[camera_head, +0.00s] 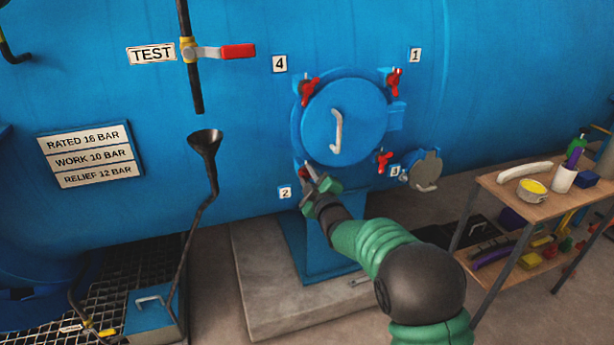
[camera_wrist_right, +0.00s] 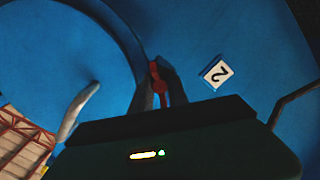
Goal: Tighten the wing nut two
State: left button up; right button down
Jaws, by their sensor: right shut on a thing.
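The round blue hatch (camera_head: 345,122) with a pale handle (camera_head: 337,131) is closed against the blue vessel. Red wing nuts sit around its rim: upper left (camera_head: 309,90), upper right (camera_head: 395,81) and lower right (camera_head: 384,161). Wing nut two is at the lower left by the label 2 (camera_head: 285,192), mostly hidden by my right gripper (camera_head: 318,183) in the head view. In the right wrist view, red wing nut two (camera_wrist_right: 159,84) sits between the fingers of my right gripper (camera_wrist_right: 161,90), which is shut on it. My left gripper is not in view.
A wooden-topped cart (camera_head: 545,190) with a cup, tape and tools stands at the right. A grey round flap (camera_head: 423,170) hangs right of the hatch. A black funnel pipe (camera_head: 205,150) and red-handled TEST valve (camera_head: 237,51) are at the left.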

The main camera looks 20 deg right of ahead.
jog(key=m, duration=0.2)
jog(key=f+m, duration=0.1)
jog(key=m, duration=0.2)
jog(key=shift+s+d+m, duration=0.1)
jog(key=shift+m, duration=0.2)
jog(key=m, duration=0.4)
jog(key=shift+m, duration=0.3)
jog(key=c, duration=1.3)
grip_release()
jog(key=shift+r, duration=0.2)
jog(key=shift+s+r, duration=0.1)
jog(key=shift+s, duration=0.05)
jog(key=s, duration=0.5)
jog(key=s+p, duration=0.1)
jog(key=s, duration=1)
jog(key=shift+s+d+p, duration=0.2)
jog(key=shift+d+p, duration=0.05)
jog(key=shift+p, duration=0.1)
